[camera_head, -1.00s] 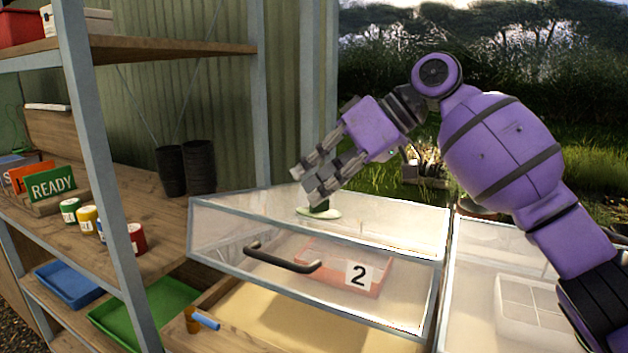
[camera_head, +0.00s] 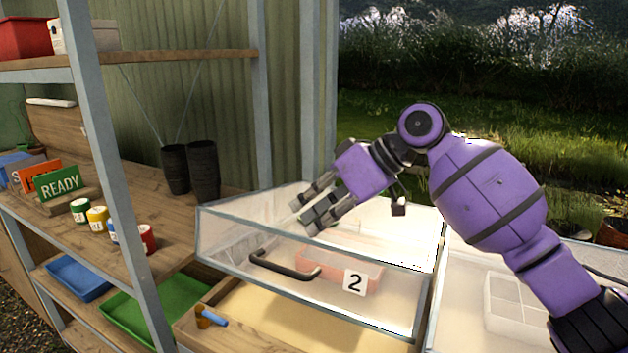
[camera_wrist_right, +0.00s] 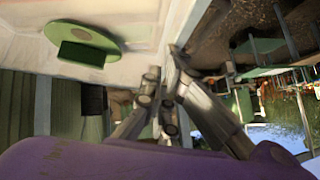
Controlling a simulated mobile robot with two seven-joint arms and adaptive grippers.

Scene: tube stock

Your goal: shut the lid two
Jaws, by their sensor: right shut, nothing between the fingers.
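Lid two (camera_head: 410,290) is a clear lid with a metal-coloured frame, a dark bar handle (camera_head: 284,266) and a white number 2 plate (camera_head: 355,282) on its front. It stands raised and tilted above a wooden box with a sand-coloured inside (camera_head: 275,318). My right gripper (camera_head: 309,213) is shut and empty over the top panel of the lid, fingers pointing down-left. I cannot tell if it touches the panel. The right wrist view shows the fingers (camera_wrist_right: 165,100) close to a pale surface bearing a green round piece (camera_wrist_right: 88,40). My left gripper is out of view.
A neighbouring clear-covered box with a white divided tray (camera_head: 515,305) is at the right, under my right arm. A blue-ended latch (camera_head: 212,317) is at the box's front left.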

